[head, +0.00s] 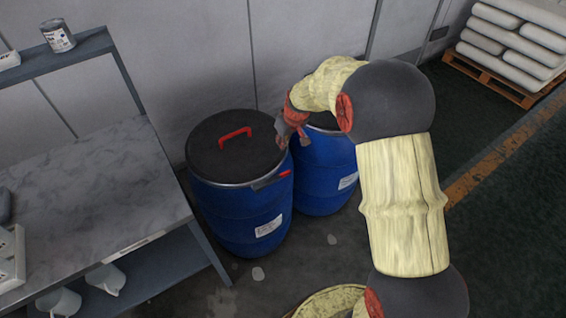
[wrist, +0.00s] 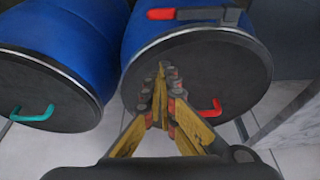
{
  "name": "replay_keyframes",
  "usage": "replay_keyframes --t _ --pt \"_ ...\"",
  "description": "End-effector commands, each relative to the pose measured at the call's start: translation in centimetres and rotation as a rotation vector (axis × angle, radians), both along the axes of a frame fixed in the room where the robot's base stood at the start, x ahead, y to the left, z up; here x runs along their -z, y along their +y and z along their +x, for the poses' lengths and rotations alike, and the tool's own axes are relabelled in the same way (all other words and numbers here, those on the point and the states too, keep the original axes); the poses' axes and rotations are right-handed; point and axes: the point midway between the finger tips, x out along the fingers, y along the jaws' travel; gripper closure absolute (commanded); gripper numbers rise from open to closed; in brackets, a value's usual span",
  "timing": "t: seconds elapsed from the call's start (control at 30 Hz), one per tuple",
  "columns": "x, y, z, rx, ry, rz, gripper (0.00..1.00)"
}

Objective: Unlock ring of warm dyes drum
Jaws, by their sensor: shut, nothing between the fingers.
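The drum with the red lid handle (head: 235,215) is blue, with a black lid and a metal ring, and stands upright at left in the head view; it also shows in the wrist view (wrist: 145,28). Its ring lever (head: 268,182), dark with a red grip, lies along the near right rim; it shows at the top of the wrist view (wrist: 215,15). I cannot tell whether it is latched. The label is unreadable. My gripper (head: 281,143) is shut and empty by the lid's right edge, apart from the lever; its fingers (wrist: 163,80) show against the lid.
A second blue drum (head: 325,185) stands close at right, partly behind my arm; its lid has a teal handle (wrist: 32,114). A grey bench (head: 100,200) with a shelf stands at left. The wall is close behind. Stacked sacks (head: 515,40) lie on a pallet far right.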

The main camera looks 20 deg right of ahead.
Motion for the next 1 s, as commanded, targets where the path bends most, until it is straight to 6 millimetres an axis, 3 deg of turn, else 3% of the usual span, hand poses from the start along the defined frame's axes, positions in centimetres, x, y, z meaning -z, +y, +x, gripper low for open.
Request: replay_keyframes --t 0.37,0.97,1.0 --pt "0.5 0.1 0.1 0.000 0.002 0.000 1.00" --pt "9.9 1.0 3.3 0.000 0.004 0.001 1.00" --pt "9.9 0.7 2.7 0.001 0.002 0.001 1.00"
